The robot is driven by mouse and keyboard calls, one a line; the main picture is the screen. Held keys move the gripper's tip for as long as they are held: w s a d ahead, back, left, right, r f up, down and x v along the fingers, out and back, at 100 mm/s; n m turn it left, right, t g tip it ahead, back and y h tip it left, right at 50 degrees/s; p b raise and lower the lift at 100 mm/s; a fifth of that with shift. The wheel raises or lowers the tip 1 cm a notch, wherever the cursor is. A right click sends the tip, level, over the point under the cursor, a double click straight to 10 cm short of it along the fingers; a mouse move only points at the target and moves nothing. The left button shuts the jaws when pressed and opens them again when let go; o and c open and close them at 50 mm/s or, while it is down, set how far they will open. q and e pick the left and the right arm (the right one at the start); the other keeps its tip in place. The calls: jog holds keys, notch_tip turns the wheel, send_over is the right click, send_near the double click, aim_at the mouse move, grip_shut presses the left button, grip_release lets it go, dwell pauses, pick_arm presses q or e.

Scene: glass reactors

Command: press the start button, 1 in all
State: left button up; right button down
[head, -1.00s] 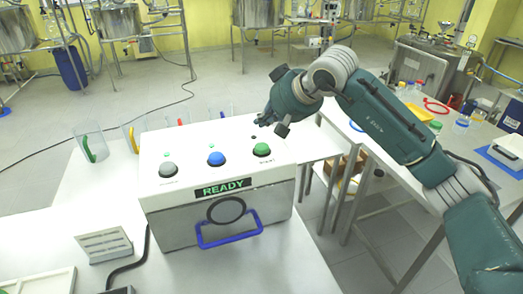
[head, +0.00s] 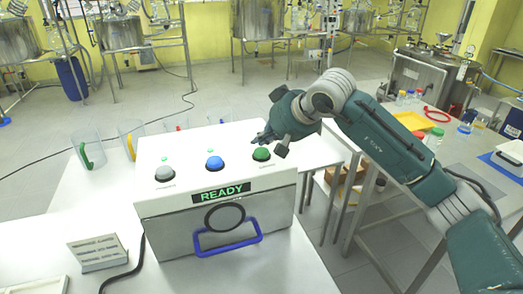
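A white control box (head: 222,213) stands on the white table, with a grey button (head: 165,174), a blue button (head: 214,163) and a green button (head: 261,154) on its sloped top. The labels under the buttons are too small to read. A display (head: 222,192) on the front reads READY in green. My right gripper (head: 270,141) is just behind and above the green button, close to it; contact cannot be made out. Its dark fingers are small, and whether they are open or shut is unclear. My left gripper is not in view.
A blue handle (head: 228,245) is on the box's front. A small sign (head: 97,252) and a black cable are left of the box. Clear jugs with coloured handles (head: 88,150) stand behind it. A side table (head: 400,130) with bottles is at the right.

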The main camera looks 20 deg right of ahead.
aim_at(263, 152)
dwell(0.8)
jog(key=shift+f, duration=0.1)
jog(key=shift+f+b, duration=0.35)
jog(key=shift+b, duration=0.15)
jog(key=shift+f+b, duration=0.45)
jog(key=shift+f, duration=0.05)
dwell(0.4)
jog(key=shift+r, duration=0.1)
jog(key=shift+r+p, duration=0.45)
jog(key=shift+r, duration=0.35)
jog(key=shift+r+p, duration=1.6)
jog(key=shift+r, duration=0.95)
